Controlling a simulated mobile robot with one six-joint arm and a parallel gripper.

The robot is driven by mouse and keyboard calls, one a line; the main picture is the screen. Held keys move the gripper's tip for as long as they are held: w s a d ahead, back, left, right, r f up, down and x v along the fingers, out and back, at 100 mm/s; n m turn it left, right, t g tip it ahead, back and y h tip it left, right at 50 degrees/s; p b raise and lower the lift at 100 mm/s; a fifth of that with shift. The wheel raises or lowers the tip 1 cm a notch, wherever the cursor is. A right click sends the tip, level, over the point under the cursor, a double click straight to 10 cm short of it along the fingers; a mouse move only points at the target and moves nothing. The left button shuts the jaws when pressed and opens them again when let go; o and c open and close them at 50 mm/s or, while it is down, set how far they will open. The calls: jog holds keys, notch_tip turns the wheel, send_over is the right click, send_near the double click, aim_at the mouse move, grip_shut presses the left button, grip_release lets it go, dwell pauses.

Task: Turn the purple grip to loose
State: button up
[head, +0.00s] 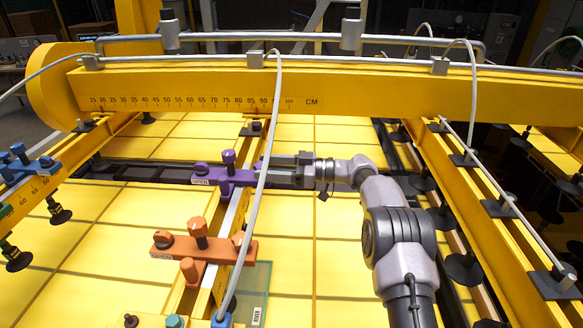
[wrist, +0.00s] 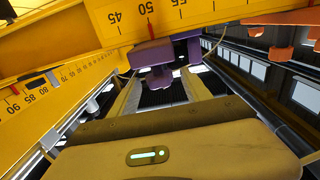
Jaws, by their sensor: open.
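The purple clamp (head: 237,177) sits on a yellow crossbar under the big beam. It has an upright purple grip (head: 228,158), a round knob (head: 200,168) at its left end and a white label there that seems to read OPEN. My gripper (head: 268,174) comes in from the right, level with the clamp and close to its right end. Its jaws are small here, and a grey hose partly covers the gap, so I cannot tell whether they touch. In the wrist view the purple clamp (wrist: 165,52) is ahead, above the gripper's housing; fingertips are not clear there.
A similar orange clamp (head: 205,247) is nearer, and a blue one (head: 28,172) is at far left. The yellow beam (head: 190,92) with a centimetre scale crosses behind my gripper. A grey hose (head: 265,170) hangs in front. Yellow panels lie below.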

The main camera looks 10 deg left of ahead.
jog(key=d, duration=1.5)
jog(key=shift+w+d+b, duration=0.25)
jog(key=shift+d+b, duration=0.05)
jog(key=shift+c, duration=0.5)
